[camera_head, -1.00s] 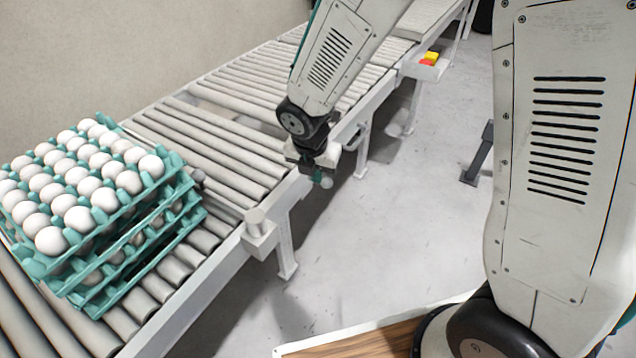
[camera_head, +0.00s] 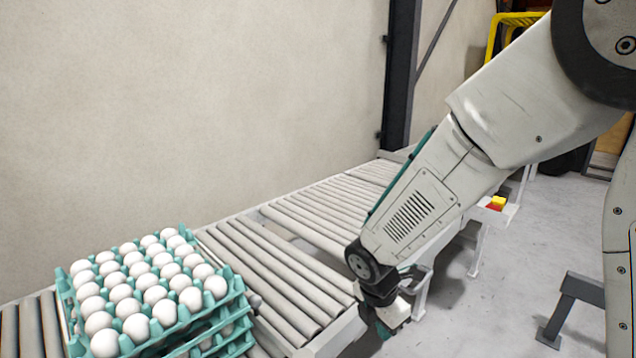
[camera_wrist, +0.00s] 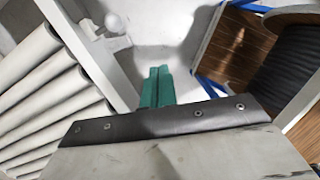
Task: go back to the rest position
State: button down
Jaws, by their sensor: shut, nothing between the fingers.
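My gripper (camera_head: 388,330) hangs at the end of my arm beside the near edge of the roller conveyor, pointing down. In the wrist view its green fingers (camera_wrist: 158,87) are together with nothing between them. In the head view the fingertips are small and partly hidden. A stack of green egg trays (camera_head: 247,318) filled with white eggs (camera_head: 133,327) stands on the conveyor at the lower left, well apart from my gripper.
The roller conveyor (camera_head: 290,262) runs along a plain wall (camera_head: 180,110); its side rail (camera_wrist: 95,62) is close to my gripper. A dark post (camera_head: 400,75) stands behind. Red and yellow items (camera_head: 496,203) sit beyond my arm. A grey stand (camera_head: 572,300) is on the open floor at right.

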jog(key=s+d+r+m+y, duration=0.1)
jog(key=s+d+r+m, duration=0.5)
jog(key=s+r+m, duration=0.4)
jog(key=s+d+r+m+y, duration=0.1)
jog(key=s+d+r+m, duration=0.5)
jog(key=s+r+m, duration=0.5)
jog(key=s+m, duration=0.1)
jog(key=m, duration=0.2)
jog(key=shift+t, duration=0.3)
